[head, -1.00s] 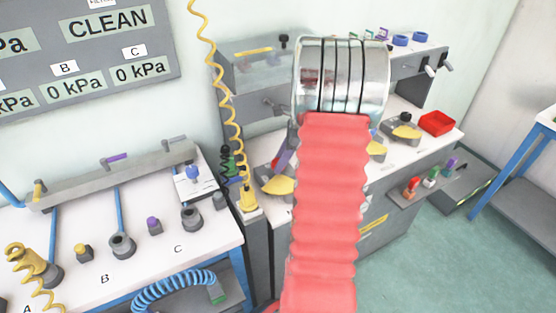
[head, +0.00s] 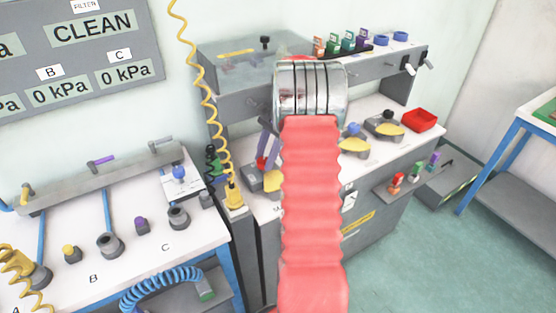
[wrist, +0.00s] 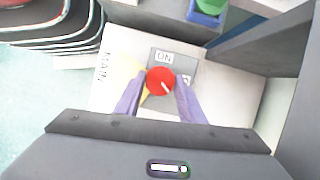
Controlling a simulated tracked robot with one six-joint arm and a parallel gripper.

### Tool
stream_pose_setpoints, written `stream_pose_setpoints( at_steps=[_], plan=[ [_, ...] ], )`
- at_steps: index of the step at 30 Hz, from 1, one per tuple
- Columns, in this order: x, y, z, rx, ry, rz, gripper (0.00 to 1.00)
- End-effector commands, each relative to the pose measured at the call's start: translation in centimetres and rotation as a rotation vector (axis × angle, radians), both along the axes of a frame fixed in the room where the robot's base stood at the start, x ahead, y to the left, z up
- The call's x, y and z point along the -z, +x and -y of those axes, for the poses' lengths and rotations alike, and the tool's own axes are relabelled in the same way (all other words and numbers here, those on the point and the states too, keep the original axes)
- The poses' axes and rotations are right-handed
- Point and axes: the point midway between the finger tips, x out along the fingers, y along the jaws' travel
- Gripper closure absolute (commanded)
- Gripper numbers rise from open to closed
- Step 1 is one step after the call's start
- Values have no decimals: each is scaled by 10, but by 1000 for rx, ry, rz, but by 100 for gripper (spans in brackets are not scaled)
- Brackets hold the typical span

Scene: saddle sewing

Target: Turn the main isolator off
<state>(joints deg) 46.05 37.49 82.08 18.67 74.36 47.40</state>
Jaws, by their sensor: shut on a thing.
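The main isolator is a round red knob (wrist: 160,80) with a white pointer mark, on a grey plate with yellow behind it. In the wrist view an "ON" label (wrist: 164,57) sits above the knob, and "MAIN" is printed to the left. The pointer mark slants to the lower right. Another label to the right is mostly hidden by a finger. My gripper (wrist: 159,92) has its two purple fingers on either side of the knob, shut on it. In the head view the knob (head: 261,163) shows small beside my fingers; my red arm hides part of the bench there.
A coiled yellow hose (head: 203,90) hangs just left of my gripper. A grey shelf (head: 385,68) stands behind, with several coloured items. A red tray (head: 419,120) and yellow-topped devices (head: 355,145) stand to the right on the bench.

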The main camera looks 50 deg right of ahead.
Motion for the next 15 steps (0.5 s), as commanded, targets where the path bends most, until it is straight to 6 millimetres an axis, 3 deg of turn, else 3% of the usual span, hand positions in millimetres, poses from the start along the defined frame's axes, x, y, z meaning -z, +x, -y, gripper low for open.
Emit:
stream_pose_setpoints(
  at_steps=[6,15],
  plan=[
    [1,13,-9,-46,13,-4,100],
    [1,15,-9,-50,15,-3,100]
  ],
)
